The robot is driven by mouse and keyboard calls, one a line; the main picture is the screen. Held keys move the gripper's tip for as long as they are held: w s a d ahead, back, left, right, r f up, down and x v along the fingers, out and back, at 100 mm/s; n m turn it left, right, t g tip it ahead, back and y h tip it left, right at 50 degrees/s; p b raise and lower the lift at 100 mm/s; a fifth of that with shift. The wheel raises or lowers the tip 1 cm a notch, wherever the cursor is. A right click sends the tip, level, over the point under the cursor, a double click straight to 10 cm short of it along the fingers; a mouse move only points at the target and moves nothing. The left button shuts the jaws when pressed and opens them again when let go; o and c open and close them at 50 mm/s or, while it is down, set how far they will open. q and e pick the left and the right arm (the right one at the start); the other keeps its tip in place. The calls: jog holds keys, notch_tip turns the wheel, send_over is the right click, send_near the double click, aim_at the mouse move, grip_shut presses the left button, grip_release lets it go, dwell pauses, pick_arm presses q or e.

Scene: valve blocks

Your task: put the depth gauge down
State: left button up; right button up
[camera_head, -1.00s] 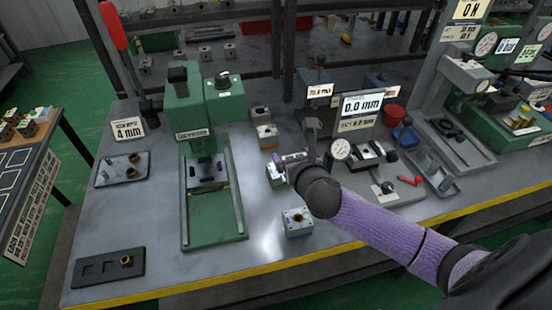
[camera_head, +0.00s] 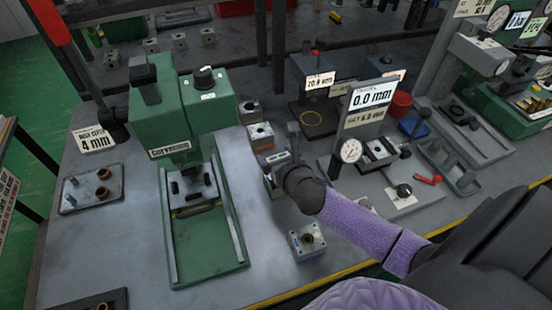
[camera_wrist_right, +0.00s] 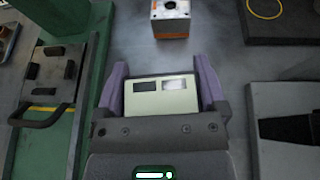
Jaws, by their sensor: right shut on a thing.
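The depth gauge (camera_wrist_right: 160,97) is a pale box with two small windows on its face. In the right wrist view it sits between the purple-sided fingers of my right gripper (camera_wrist_right: 162,88), which is shut on it. In the head view the right gripper (camera_head: 281,168) is over the middle of the bench, and the pale gauge (camera_head: 278,158) shows just left of the dark wrist. A block partly shows below it; whether the gauge touches that block is hidden. A dark pad with a yellow ring (camera_head: 312,119) lies farther back to the right. My left gripper is out of view.
A green press (camera_head: 205,225) stands to the left. A valve block (camera_head: 307,242) is in front, and another with an orange base (camera_head: 261,136) is behind. The 0.0 mm display (camera_head: 371,97) and a dial gauge (camera_head: 350,151) stand close on the right.

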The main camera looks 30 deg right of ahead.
jog(key=shift+f+b, duration=0.3)
jog(key=shift+f, duration=0.15)
jog(key=o, duration=1.2)
jog(key=shift+r, duration=0.3)
jog(key=p+v, duration=0.4)
jog(key=v, duration=0.8)
jog(key=shift+r, duration=0.2)
